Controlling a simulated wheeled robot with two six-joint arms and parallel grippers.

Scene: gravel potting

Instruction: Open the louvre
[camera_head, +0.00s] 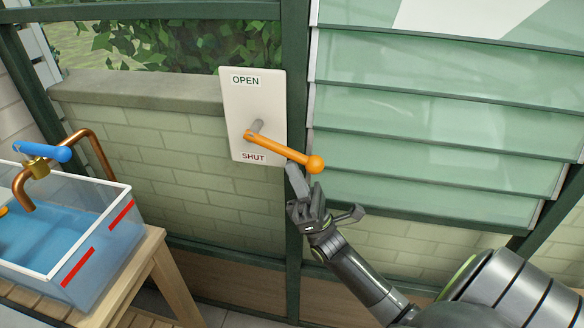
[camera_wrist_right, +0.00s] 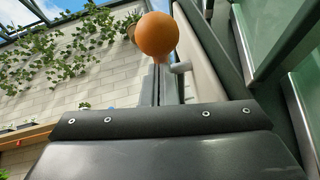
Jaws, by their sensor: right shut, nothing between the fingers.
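The louvre (camera_head: 420,140) is a set of green-tinted glass slats on the right, lying flat over one another. Its orange lever (camera_head: 285,151) pivots on a white plate (camera_head: 240,105) marked OPEN at the top and SHUT at the bottom. The lever slopes down to the right, near SHUT, and ends in a round orange knob (camera_wrist_right: 157,35). My right gripper (camera_head: 293,172) is shut and empty, just below the lever near the knob. I cannot tell whether it touches the lever. My left gripper is not in view.
A clear water tank (camera_head: 115,240) with red marks stands on a wooden bench (camera_head: 165,270) at the left. A copper tap with a blue handle (camera_head: 42,151) stands over it. A dark green frame post (camera_head: 294,60) runs between plate and louvre.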

